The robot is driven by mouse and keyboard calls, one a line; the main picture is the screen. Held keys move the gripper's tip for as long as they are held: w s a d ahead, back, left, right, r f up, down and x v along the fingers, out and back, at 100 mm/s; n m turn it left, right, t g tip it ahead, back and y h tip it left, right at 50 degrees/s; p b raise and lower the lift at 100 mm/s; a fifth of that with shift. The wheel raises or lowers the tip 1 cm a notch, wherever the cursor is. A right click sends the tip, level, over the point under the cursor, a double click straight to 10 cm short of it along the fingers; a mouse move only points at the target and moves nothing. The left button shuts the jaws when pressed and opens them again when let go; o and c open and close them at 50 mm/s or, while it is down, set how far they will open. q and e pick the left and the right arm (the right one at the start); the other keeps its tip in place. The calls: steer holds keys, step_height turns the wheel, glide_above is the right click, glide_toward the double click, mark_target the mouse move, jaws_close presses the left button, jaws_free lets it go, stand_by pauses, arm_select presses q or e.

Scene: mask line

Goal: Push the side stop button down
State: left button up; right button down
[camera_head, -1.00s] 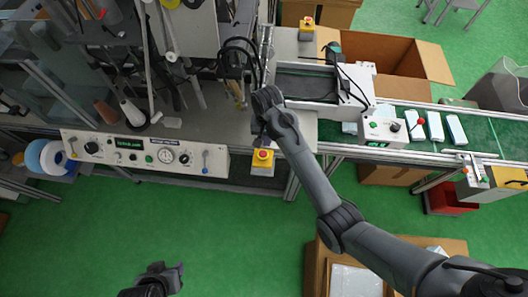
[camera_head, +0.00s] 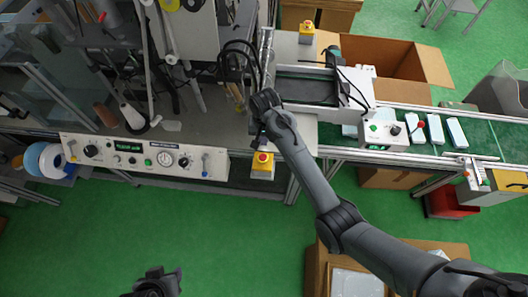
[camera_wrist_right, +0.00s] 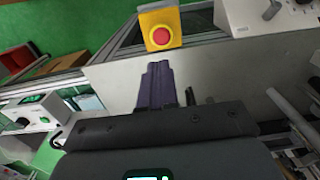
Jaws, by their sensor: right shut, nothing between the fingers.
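A yellow box with a red stop button (camera_head: 263,158) is at the front edge of the machine table, right of the control panel. In the right wrist view the red button (camera_wrist_right: 160,36) is at the top, raised on its yellow box (camera_wrist_right: 175,18). My right gripper (camera_head: 261,137) is just behind this box in the head view. Its dark fingers (camera_wrist_right: 158,68) are shut and empty, with their tips below the button in the wrist picture and a visible gap between. My left gripper (camera_head: 166,276) is low over the green floor; its jaw opening is unclear.
A second yellow stop box (camera_head: 306,33) stands at the back. The control panel (camera_head: 140,157) with dials lies left of the near button. A conveyor (camera_head: 475,128) with white packs runs right, beside a small control box (camera_head: 383,131). Green floor lies in front.

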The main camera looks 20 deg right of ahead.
glide_toward(264, 156)
step_height(264, 156, down, 5)
steer(key=shift+s+f, duration=0.1)
steer(key=shift+s, duration=0.05)
steer(key=shift+f, duration=0.85)
